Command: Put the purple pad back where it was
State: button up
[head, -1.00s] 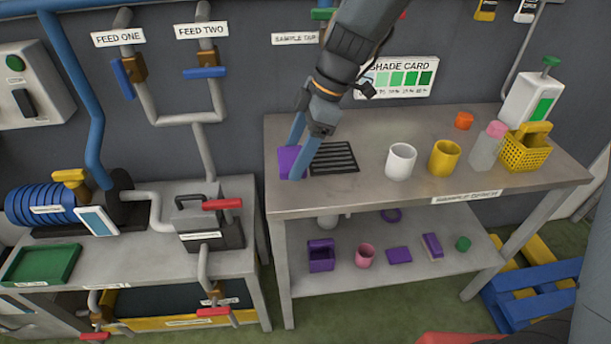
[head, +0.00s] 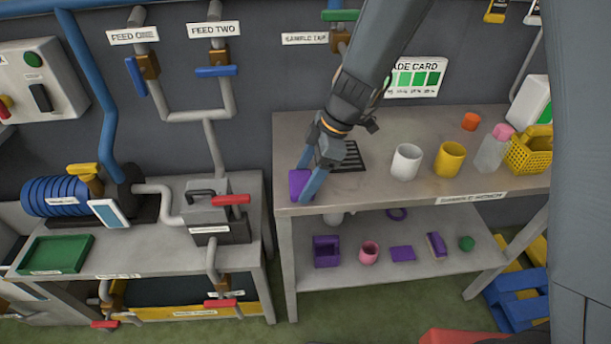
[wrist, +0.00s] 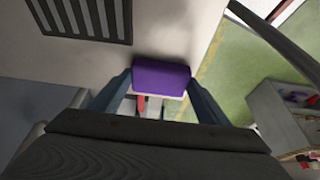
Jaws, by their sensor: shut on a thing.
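The purple pad (head: 299,184) is between the blue fingers of my gripper (head: 306,190), at the left front corner of the sample bench (head: 385,190). In the wrist view the purple pad (wrist: 161,76) spans the gap between the two fingertips, with the bench edge close by and floor beyond. My gripper is shut on it. Whether the pad touches the bench top is unclear. On the lower shelf (head: 340,278) lies another flat purple piece (head: 402,253), with a purple block with a pale side (head: 436,245) to its right.
On the bench top are a dark grille (head: 350,157), a white cup (head: 406,162) and a yellow cup (head: 449,158).

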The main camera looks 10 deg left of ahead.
jog(key=shift+f, duration=0.15)
jog(key=o, duration=0.9)
jog(key=shift+r, duration=0.2)
jog(key=b+v, duration=0.3)
jog(key=v, duration=0.9)
jog(key=shift+s+d+f+m+t+h, duration=0.55)
jog(key=shift+s+d+f+m, duration=1.05)
jog(key=shift+d+m, duration=2.05)
jog(key=shift+s+d+f+m+t+h, duration=0.1)
jog(key=shift+s+d+f+m+h, duration=0.9)
jog(key=shift+s+d+m, duration=1.8)
jog(key=shift+s+d+f+m+t+h, duration=0.45)
jog(key=shift+s+d+f+m, duration=0.75)
jog(key=shift+d+m, duration=3.3)
jog(key=shift+w+d+f+n, duration=0.25)
jog(key=shift+d+n, duration=0.25)
jog(key=shift+n, duration=0.05)
